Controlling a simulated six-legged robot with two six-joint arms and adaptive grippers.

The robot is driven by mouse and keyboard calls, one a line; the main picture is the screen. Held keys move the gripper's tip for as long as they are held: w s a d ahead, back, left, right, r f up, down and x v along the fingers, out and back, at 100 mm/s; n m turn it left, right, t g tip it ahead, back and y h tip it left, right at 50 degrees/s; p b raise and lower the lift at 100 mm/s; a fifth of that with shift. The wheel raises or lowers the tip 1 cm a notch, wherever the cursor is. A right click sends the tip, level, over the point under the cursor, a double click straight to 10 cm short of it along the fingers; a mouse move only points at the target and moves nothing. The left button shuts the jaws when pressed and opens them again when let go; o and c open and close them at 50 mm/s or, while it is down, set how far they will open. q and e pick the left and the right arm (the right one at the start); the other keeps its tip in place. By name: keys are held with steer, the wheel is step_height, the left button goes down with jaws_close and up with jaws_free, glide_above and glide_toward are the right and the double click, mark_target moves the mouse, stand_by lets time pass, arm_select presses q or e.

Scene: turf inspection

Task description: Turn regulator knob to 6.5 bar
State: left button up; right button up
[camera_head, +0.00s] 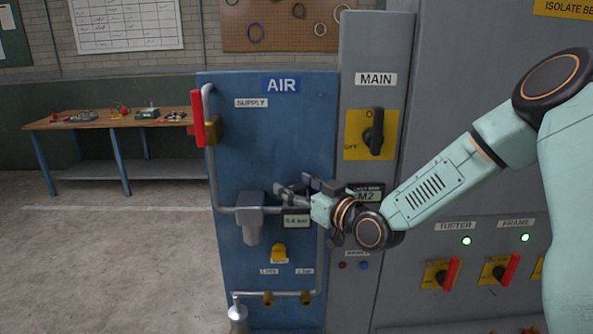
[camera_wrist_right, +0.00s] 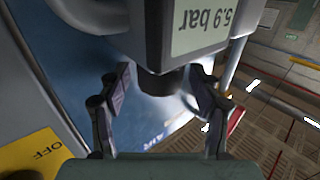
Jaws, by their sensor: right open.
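The regulator is a grey body (camera_head: 250,212) on the blue AIR panel, with a pressure display (camera_head: 296,222). In the right wrist view the display (camera_wrist_right: 215,28) appears upside down and seems to read 5.9 bar; in the head view its digits are too small to be sure. A dark round knob (camera_wrist_right: 163,82) sticks out from the regulator housing in the wrist view. My right gripper (camera_head: 292,188) is open above the display, its fingers (camera_wrist_right: 163,92) on either side of the knob with gaps visible. The gripper hides the knob in the head view. My left gripper is out of view.
A red-handled supply valve (camera_head: 198,118) and pipes are on the blue panel (camera_head: 300,120). The MAIN switch (camera_head: 373,132) is above my right wrist. A yellow fitting (camera_head: 279,250) is below the display. A workbench (camera_head: 110,121) stands back left; floor there is clear.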

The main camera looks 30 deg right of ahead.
mark_target(297, 185)
step_height(297, 185, up, 8)
steer(key=shift+r, duration=0.6)
steer(key=shift+w, duration=0.1)
